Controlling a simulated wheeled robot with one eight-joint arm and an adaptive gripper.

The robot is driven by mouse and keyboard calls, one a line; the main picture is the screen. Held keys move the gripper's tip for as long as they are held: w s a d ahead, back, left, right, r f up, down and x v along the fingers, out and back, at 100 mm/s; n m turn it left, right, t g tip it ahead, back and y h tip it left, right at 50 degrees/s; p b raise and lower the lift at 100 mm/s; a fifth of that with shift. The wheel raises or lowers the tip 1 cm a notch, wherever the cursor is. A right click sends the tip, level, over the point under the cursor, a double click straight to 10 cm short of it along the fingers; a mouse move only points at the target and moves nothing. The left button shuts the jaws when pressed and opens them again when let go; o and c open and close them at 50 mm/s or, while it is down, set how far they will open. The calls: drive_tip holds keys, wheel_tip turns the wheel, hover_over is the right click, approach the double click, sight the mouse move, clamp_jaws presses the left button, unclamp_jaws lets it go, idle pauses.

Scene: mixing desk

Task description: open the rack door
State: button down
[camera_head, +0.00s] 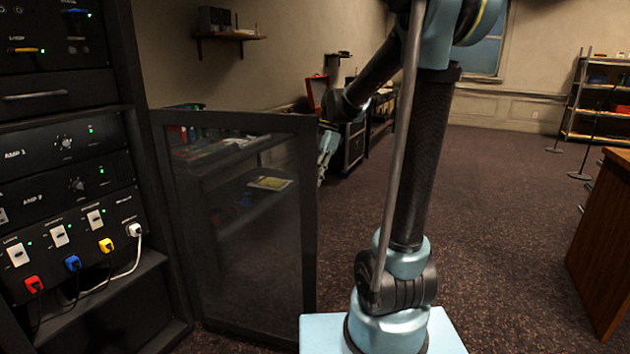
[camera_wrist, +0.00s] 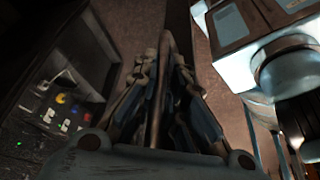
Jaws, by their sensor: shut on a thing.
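The rack door (camera_head: 243,220), a dark frame with a see-through panel, stands swung out from the right side of the black equipment rack (camera_head: 60,97). My gripper (camera_head: 326,150) is at the door's free right edge in the head view, partly hidden behind it. In the wrist view my gripper (camera_wrist: 165,95) has its fingers on either side of a thin upright strip, which looks like the door's edge. The fingers are closed on it. The exact contact is dark and hard to make out.
The rack holds amps and a panel with red, blue, yellow and white plugs (camera_head: 73,263). A shelf with items shows through the door. A wooden desk (camera_head: 605,245) stands at the right. Carpet (camera_head: 510,210) between my arm and the desk is clear.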

drive_tip(key=shift+w+a, duration=0.15)
drive_tip(key=shift+w, duration=0.1)
drive_tip(key=c, duration=1.9)
unclamp_jaws()
drive_tip(key=v, duration=1.2)
drive_tip(key=shift+f, duration=0.1)
